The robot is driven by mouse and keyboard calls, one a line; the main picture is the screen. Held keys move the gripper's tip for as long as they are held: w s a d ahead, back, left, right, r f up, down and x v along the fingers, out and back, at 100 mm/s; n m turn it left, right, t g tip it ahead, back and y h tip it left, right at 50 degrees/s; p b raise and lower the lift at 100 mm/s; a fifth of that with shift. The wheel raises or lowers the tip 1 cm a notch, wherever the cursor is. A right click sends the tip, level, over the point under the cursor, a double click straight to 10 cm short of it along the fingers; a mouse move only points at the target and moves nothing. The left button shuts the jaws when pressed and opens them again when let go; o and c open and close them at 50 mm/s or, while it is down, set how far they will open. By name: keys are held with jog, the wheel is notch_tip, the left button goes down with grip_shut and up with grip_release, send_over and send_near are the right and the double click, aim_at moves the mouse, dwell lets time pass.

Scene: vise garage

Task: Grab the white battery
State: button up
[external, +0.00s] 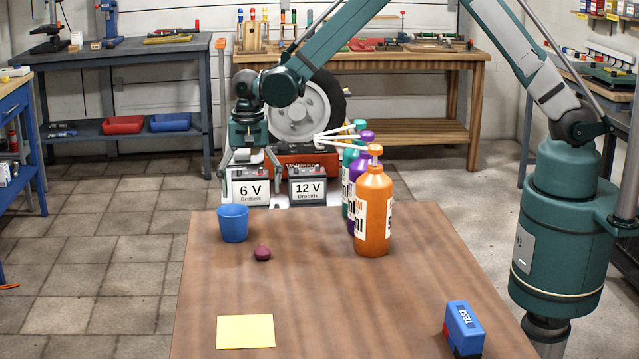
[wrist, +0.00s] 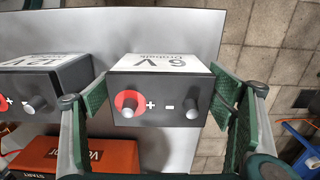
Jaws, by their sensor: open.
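The battery labelled 6 V (external: 250,189) has a large white front and a dark grey top with two posts; it stands on a pale surface beyond the table. It also shows in the middle of the wrist view (wrist: 160,64), with a red ring around its plus post. My gripper (external: 249,166) is open above this battery, and its green finger pads stand to the left and right of it in the wrist view (wrist: 160,100). I cannot tell whether a pad touches it. A second battery, labelled 12 V (external: 308,190), is dark with a white label and stands to its right.
An orange-red box (external: 305,165) stands behind the 12 V battery. On the table (external: 320,300) are a blue cup (external: 233,224), a dark red bulb-shaped thing (external: 262,253), several pump bottles (external: 373,215), a yellow sheet (external: 245,331) and a blue tester (external: 464,328). The middle of the table is clear.

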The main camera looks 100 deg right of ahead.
aim_at(250, 174)
jog(key=shift+c, duration=0.7)
jog(key=c, duration=1.5)
jog(key=shift+r, duration=0.1)
jog(key=shift+r+p, duration=1.1)
jog(key=shift+r, duration=3.8)
